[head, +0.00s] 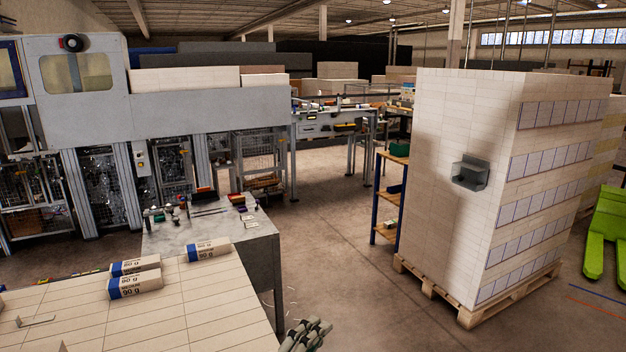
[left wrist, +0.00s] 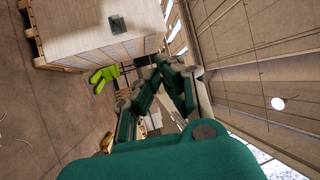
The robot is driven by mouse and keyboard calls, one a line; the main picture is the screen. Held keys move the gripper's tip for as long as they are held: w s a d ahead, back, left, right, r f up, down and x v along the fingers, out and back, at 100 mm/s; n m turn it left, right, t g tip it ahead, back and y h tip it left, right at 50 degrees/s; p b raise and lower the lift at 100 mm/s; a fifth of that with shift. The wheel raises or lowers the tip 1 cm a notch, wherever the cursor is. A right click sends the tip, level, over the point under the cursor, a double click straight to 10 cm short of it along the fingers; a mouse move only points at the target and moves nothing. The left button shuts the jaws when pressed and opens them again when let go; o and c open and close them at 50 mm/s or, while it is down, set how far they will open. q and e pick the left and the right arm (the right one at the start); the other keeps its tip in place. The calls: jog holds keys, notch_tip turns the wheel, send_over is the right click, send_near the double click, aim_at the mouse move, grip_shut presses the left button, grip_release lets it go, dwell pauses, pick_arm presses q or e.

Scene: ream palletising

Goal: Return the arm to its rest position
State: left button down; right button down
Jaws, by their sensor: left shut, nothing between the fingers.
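My left gripper (head: 307,334) shows at the bottom edge of the head view, with its grey fingers partly cut off by the frame. It is over the floor, just right of the near ream stack (head: 170,315), and holds nothing. In the left wrist view the green-and-grey fingers of the left gripper (left wrist: 160,68) come together at their tips, shut and empty. My right gripper is in neither view.
Wrapped reams marked 90 g lie on the near stack, two together (head: 136,286) and one apart (head: 208,250). A grey table (head: 262,240) stands behind. A tall ream stack on a pallet (head: 460,300) stands right, beside a green pallet truck (head: 605,230). Open floor lies between.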

pick_arm(q)
jog(key=s+a+f+n+g+y, duration=0.2)
jog(key=s+a+f+n+y, duration=0.1)
jog(key=a+f+n+y, duration=0.4)
jog(key=s+a+f+n+g+y, duration=0.1)
jog(key=s+a+f+n+y, duration=0.1)
jog(key=a+f+n+y, duration=0.5)
jog(key=s+a+f+n+g+h, duration=0.1)
jog(key=s+a+f+n+g, duration=0.15)
jog(key=s, duration=0.45)
jog(key=s+a+f+n+g, duration=0.2)
jog(key=s+f+n+g, duration=0.15)
jog(key=s, duration=0.35)
jog(key=s+a+f+n+g+h, duration=0.1)
jog(key=s+a+f+n+g, duration=0.2)
jog(key=s, duration=0.4)
notch_tip(320, 180, down, 31)
jog(key=s+m+g+b, duration=0.1)
jog(key=s+g+b, duration=0.1)
jog(key=b, duration=0.3)
jog(key=s+a+f+g+b, duration=0.1)
jog(key=s+a+f+b, duration=0.1)
jog(key=s+f, duration=1.4)
notch_tip(320, 180, down, 4)
jog(key=shift+s+a+f+b, duration=0.2)
jog(key=shift+s+b, duration=0.05)
jog(key=shift+b, duration=0.55)
